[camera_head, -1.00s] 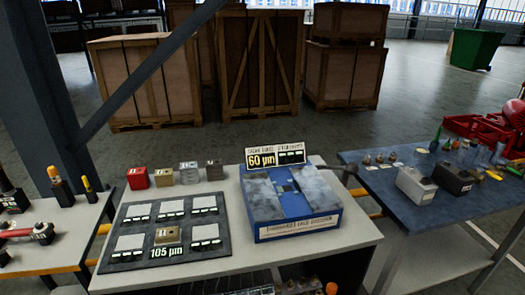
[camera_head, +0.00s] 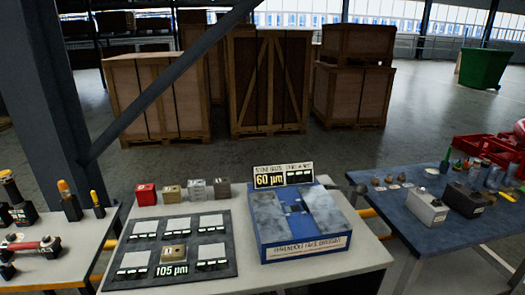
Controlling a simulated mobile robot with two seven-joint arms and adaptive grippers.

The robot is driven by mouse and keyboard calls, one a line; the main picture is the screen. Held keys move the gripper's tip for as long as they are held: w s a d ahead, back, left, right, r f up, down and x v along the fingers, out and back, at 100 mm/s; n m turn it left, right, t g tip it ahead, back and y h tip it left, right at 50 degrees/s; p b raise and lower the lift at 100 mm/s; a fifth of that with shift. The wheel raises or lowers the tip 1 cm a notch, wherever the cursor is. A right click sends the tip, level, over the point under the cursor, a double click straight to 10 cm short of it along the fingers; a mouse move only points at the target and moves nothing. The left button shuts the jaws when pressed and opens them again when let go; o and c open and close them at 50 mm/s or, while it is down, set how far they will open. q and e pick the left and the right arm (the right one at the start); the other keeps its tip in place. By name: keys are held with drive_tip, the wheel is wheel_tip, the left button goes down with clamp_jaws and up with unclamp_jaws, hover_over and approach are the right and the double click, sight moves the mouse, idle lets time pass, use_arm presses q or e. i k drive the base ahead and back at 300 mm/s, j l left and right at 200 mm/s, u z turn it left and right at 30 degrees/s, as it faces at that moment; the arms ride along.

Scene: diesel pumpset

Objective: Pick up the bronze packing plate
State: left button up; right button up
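A small bronze-tan block (camera_head: 172,195) stands in a row at the back of the middle table, between a red block (camera_head: 146,194) and a grey block (camera_head: 197,189). A dark brownish block (camera_head: 221,187) stands at the right end of this row. Another bronze-gold block (camera_head: 174,253) sits on the dark mat (camera_head: 226,226), in its front middle spot above a "105 µm" display. I cannot tell from their looks which one is the bronze packing plate. Neither of my grippers is in view.
Side tables with tools stand left (camera_head: 75,262) and right (camera_head: 400,218). A steel post (camera_head: 48,95) rises at left. Wooden crates (camera_head: 268,80) stand behind on open floor.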

sight(172, 254)
drive_tip(key=j+z, duration=0.3)
drive_tip(key=j, duration=0.15)
drive_tip(key=k+j+z, duration=0.1)
drive_tip(key=j+z, duration=0.2)
drive_tip(key=j, duration=0.15)
drive_tip(key=k+j+z, duration=0.15)
drive_tip(key=j+z, duration=0.15)
drive_tip(key=k+j+z, duration=0.15)
drive_tip(key=j+z, duration=0.15)
drive_tip(key=j, duration=0.2)
